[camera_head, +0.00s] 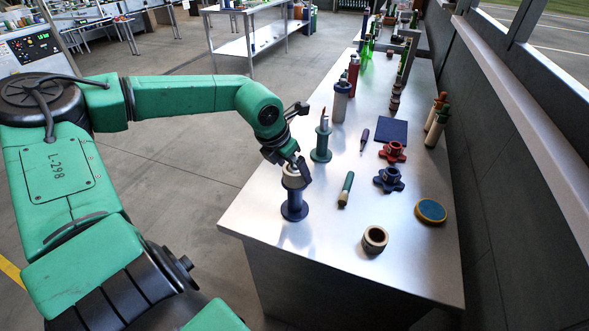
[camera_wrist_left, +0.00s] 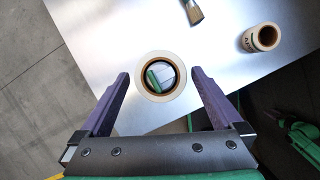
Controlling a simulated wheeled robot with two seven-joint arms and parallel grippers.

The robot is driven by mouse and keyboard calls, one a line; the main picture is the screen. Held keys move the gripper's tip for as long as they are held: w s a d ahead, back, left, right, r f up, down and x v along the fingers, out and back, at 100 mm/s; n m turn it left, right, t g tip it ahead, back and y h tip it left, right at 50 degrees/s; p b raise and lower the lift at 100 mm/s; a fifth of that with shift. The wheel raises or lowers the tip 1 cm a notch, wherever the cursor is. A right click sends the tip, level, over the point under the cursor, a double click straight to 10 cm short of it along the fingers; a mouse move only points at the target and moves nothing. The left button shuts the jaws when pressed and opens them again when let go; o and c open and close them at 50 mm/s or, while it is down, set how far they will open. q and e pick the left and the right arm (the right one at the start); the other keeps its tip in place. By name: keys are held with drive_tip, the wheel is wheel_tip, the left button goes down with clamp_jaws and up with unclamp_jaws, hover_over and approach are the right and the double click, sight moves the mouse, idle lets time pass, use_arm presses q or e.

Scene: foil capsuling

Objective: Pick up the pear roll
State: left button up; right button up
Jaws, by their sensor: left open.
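A pale roll (camera_head: 291,171) sits at the top of a navy spool-shaped stand (camera_head: 294,206) near the table's front left. The wrist view shows this roll (camera_wrist_left: 144,86) from above as a white ring with a brown inner edge and something green and white inside. My left gripper (camera_head: 296,168) is open above the stand, its two purple fingers (camera_wrist_left: 160,78) on either side of the roll with gaps showing. A second, tan roll (camera_head: 375,240) stands apart on the table, also in the wrist view (camera_wrist_left: 263,37). I cannot tell by any pear mark which is the pear roll. My right gripper is out of view.
A green-handled brush (camera_head: 346,189) lies right of the stand. The front of the metal table (camera_head: 330,262) is clear.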

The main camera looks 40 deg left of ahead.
use_arm(q)
drive_tip(key=shift+w+f, duration=0.2)
drive_tip(key=shift+f, duration=0.4)
drive_tip(key=shift+w+f, duration=0.25)
drive_tip(key=shift+s+d+r, duration=0.1)
drive_tip(key=shift+d, duration=0.05)
drive_tip(key=shift+c, duration=0.9)
drive_tip(key=c, duration=1.2)
